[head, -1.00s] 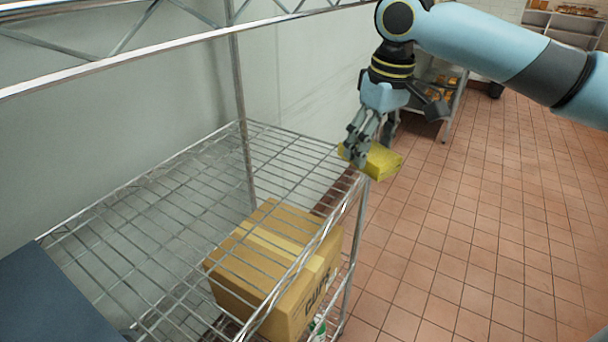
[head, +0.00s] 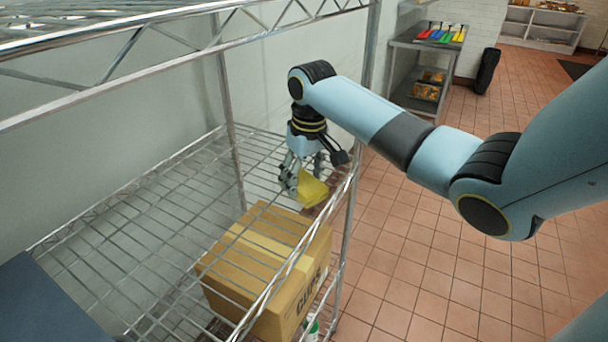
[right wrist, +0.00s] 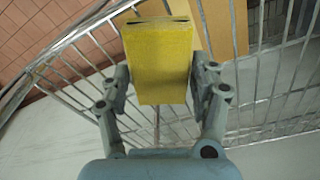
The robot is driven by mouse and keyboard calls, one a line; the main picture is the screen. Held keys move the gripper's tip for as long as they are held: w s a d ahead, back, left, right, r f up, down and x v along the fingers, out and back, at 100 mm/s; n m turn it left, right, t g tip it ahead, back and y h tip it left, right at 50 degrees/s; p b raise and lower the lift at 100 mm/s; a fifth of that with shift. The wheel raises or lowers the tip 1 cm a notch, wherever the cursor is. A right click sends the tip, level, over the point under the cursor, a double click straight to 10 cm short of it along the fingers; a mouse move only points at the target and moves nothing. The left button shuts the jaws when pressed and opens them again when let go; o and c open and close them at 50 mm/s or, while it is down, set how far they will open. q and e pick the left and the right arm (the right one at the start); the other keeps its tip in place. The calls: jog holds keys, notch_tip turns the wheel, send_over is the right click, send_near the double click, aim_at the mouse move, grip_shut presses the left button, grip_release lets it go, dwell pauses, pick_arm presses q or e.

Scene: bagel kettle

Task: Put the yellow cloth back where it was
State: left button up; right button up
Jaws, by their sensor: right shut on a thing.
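The yellow cloth (head: 312,189) is a small folded block. My right gripper (head: 299,183) is shut on it, over the right far end of the wire shelf (head: 150,221) in the head view. In the right wrist view the cloth (right wrist: 158,60) sits between the two fingers (right wrist: 160,92), with wire bars behind it. I cannot tell whether the cloth touches the shelf or hangs just above it. My left gripper is not in view.
A cardboard box (head: 263,262) stands below the wire shelf. A metal post (head: 362,120) rises at the shelf's right corner, close to my right arm. A dark blue flat thing (head: 45,305) lies at lower left. Much of the wire shelf is bare.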

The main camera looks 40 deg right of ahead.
aim_at(306, 184)
jog(key=o, duration=0.7)
jog(key=shift+s+f, duration=0.1)
jog(key=o, duration=0.4)
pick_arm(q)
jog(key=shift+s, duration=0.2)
pick_arm(e)
jog(key=shift+r, duration=0.25)
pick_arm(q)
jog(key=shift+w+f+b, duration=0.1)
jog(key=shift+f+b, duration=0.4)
pick_arm(e)
jog(key=r, duration=0.7)
jog(key=shift+s, duration=0.3)
